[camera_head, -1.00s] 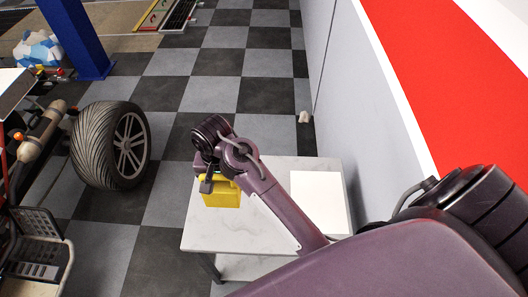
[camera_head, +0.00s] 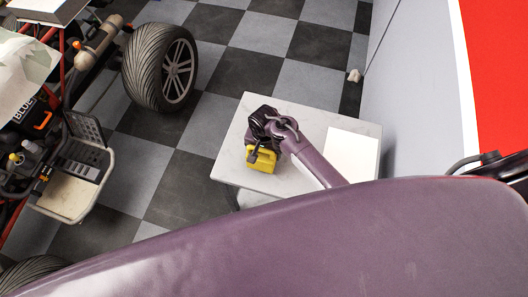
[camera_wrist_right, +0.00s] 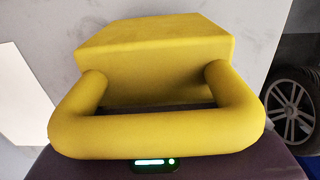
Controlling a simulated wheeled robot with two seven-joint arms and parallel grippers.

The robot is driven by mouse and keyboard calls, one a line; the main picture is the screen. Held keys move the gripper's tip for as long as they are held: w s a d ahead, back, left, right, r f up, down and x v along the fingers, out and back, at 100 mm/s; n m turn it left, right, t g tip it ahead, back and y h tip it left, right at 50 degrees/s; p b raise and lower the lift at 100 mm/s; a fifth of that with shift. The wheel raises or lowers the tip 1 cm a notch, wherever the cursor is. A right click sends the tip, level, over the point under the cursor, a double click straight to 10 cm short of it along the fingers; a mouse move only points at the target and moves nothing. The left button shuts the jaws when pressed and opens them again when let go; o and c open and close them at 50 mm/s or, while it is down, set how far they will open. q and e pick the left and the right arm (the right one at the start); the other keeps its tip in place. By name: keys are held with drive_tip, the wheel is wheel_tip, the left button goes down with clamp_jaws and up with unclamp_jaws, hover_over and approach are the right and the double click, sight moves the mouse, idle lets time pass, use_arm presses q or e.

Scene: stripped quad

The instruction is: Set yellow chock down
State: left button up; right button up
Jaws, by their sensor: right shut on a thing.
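The yellow chock (camera_head: 262,160), a block with a thick loop handle, is over the left part of a white marbled table (camera_head: 233,163). In the right wrist view the chock (camera_wrist_right: 155,50) fills the middle, its handle toward the camera and the pale tabletop behind it. My right gripper (camera_head: 257,151) is shut on the chock. Its fingers are mostly hidden by the handle in the wrist view. I cannot tell whether the chock's underside touches the tabletop. My left gripper is not in view.
A flat white panel (camera_head: 351,155) lies on the table's right side. A grey wall (camera_head: 400,110) stands to the right. Bare tabletop shows behind the chock.

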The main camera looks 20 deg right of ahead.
drive_tip(key=shift+w+f, duration=0.1)
drive_tip(key=shift+f, duration=0.8)
drive_tip(key=shift+f, duration=0.1)
drive_tip(key=o, duration=1.2)
drive_tip(key=shift+o, duration=0.2)
drive_tip(key=shift+r, duration=0.25)
wheel_tip(320, 180, up, 12)
drive_tip(key=shift+f, duration=0.15)
drive_tip(key=shift+a, duration=0.1)
